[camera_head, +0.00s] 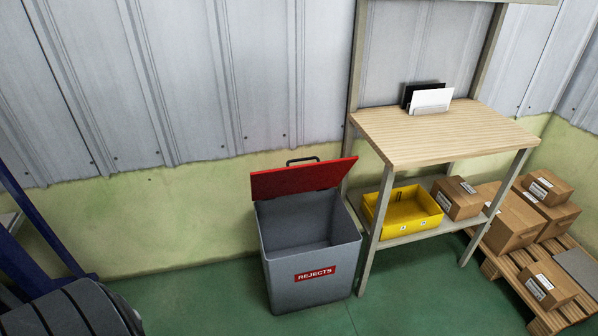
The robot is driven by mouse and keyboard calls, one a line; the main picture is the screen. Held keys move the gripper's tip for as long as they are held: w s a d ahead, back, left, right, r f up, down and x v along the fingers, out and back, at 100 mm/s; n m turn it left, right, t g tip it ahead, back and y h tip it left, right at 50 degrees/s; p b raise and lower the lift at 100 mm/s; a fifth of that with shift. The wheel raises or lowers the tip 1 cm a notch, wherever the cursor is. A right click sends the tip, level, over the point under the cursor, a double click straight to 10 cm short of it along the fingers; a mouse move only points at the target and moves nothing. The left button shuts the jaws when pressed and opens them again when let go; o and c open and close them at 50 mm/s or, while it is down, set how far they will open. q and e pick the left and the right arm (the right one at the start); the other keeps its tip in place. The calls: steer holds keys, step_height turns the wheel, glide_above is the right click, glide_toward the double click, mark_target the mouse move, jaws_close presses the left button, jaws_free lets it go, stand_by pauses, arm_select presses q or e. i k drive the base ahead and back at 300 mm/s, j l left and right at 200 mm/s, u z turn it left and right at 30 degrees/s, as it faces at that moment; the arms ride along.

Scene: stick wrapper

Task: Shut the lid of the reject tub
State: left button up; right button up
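The reject tub (309,266) is a grey bin with a red "REJECTS" label (315,274) on its front. It stands on the floor against the wall, near the middle of the head view. Its red lid (303,178) is open and tilted up at the back, with a dark handle (302,160) above the lid's far edge. The inside of the tub that shows looks empty. Neither of my grippers is in view.
A wooden-topped bench (445,132) stands just right of the tub, with a yellow bin (403,226) on its lower shelf. Cardboard boxes sit on a pallet (561,315) at the right. Green floor (195,290) is clear left of the tub.

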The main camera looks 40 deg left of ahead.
mark_target(269, 184)
steer(key=i+j, duration=0.15)
steer(key=j, duration=0.45)
steer(key=i+j+z, duration=0.1)
steer(key=j, duration=0.5)
steer(key=i+j, duration=0.15)
steer(key=j, duration=0.45)
steer(key=i+j+z, duration=0.15)
steer(key=j, duration=0.45)
steer(key=i+j, duration=0.1)
steer(key=j, duration=0.5)
steer(key=i+j+z, duration=0.1)
steer(key=j, duration=0.5)
